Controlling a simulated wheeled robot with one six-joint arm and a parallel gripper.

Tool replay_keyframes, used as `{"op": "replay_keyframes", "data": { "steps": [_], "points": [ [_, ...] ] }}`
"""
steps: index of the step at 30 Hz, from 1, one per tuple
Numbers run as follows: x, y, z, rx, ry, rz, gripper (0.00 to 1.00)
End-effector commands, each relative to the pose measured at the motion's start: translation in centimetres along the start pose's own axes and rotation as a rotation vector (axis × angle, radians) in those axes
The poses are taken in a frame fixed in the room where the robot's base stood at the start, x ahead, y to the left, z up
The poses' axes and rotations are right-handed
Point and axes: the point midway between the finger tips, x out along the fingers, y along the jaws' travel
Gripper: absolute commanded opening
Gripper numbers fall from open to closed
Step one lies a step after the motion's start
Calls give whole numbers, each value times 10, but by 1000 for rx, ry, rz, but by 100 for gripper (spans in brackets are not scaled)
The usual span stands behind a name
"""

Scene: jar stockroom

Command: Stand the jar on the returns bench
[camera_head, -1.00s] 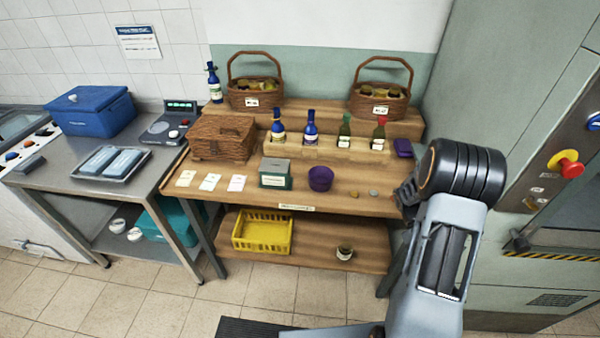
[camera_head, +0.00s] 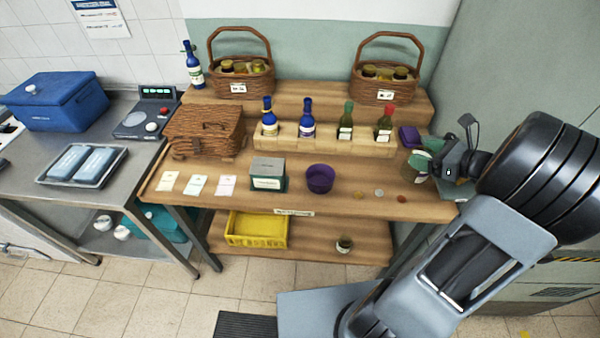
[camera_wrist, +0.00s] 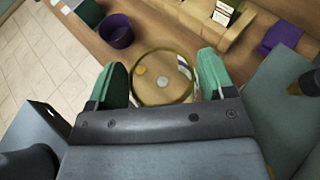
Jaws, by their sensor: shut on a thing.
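My gripper (camera_head: 428,160) has green fingertips and is shut on a clear glass jar (camera_head: 411,171) with a pale label. They are at the right end of the wooden bench (camera_head: 220,206). In the wrist view the jar's gold-coloured rim (camera_wrist: 163,104) lies between the two fingers, and coins show through it. I cannot tell whether the jar's base touches the bench top. The bench's front label is too small to read.
A purple bowl (camera_head: 320,179), a grey-green box (camera_head: 268,174) and several coins (camera_head: 379,193) are on the bench top. Bottles in a wooden rack (camera_head: 320,143), a purple item (camera_head: 410,136) and two baskets (camera_head: 240,80) stand behind. The front centre-right has some bare wood.

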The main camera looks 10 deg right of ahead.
Motion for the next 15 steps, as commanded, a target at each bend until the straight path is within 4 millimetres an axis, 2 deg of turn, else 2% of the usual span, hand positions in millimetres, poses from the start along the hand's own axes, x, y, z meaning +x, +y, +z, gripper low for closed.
{"op": "replay_keyframes", "data": {
  "steps": [4,8,11,15],
  "points": [
    [-5,-8,7,16,0,-44,47],
    [3,-10,8,21,0,-50,47],
    [24,-8,8,24,0,-45,47],
    [63,-8,7,22,1,-41,47]
  ]
}}
